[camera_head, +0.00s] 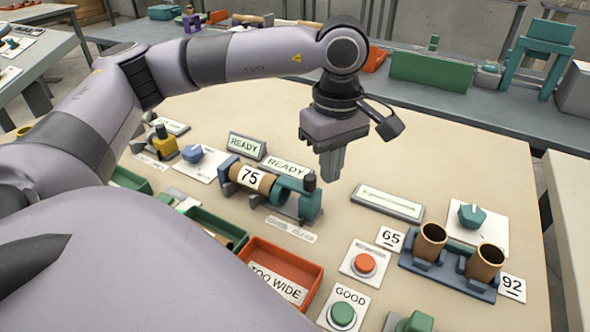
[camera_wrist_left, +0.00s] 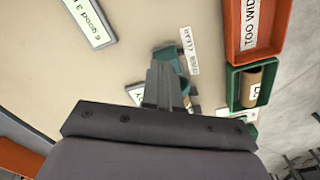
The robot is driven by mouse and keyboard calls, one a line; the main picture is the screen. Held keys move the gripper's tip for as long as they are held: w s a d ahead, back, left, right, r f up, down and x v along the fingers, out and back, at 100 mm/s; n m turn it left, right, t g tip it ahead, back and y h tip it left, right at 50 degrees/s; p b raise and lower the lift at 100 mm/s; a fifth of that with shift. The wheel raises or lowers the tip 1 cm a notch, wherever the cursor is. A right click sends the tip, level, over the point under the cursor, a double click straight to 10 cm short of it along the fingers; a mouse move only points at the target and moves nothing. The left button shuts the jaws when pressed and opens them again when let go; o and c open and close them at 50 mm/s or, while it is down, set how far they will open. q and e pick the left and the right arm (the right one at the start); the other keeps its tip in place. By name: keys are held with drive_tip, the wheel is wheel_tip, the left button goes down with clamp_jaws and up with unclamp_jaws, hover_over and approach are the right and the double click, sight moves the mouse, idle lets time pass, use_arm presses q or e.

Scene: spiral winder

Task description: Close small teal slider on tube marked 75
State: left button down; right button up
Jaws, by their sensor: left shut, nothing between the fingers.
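A tan tube marked 75 (camera_head: 252,178) lies on its side in a blue and teal holder. The small teal slider (camera_head: 291,190) stands at the tube's right end, beside a post with a dark knob (camera_head: 310,181). My left gripper (camera_head: 331,176) points down, shut and empty, above the table, just to the right of and behind the slider. In the left wrist view the shut fingers (camera_wrist_left: 168,68) overlap a teal part (camera_wrist_left: 170,55) of the holder and hide much of it. The tube is mostly hidden there. My right gripper is not in view.
READY signs (camera_head: 284,168) stand behind the holder. A red TOO WIDE tray (camera_head: 305,270) and a green tray (camera_head: 222,229) lie in front. A grey display plate (camera_head: 387,203), buttons (camera_head: 365,264) and two upright tubes (camera_head: 431,241) stand to the right. Table behind the gripper is clear.

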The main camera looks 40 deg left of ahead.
use_arm(q)
drive_tip(key=shift+f+b, duration=1.8)
drive_tip(key=shift+f, duration=0.4)
drive_tip(key=shift+s+a, duration=0.2)
drive_tip(key=shift+a, duration=0.7)
drive_tip(key=shift+d, duration=0.15)
idle(0.4)
drive_tip(key=shift+w+d, duration=0.15)
drive_tip(key=shift+d, duration=0.2)
drive_tip(key=shift+r, duration=0.15)
wheel_tip(320, 180, up, 7)
drive_tip(key=p, duration=0.4)
idle(0.7)
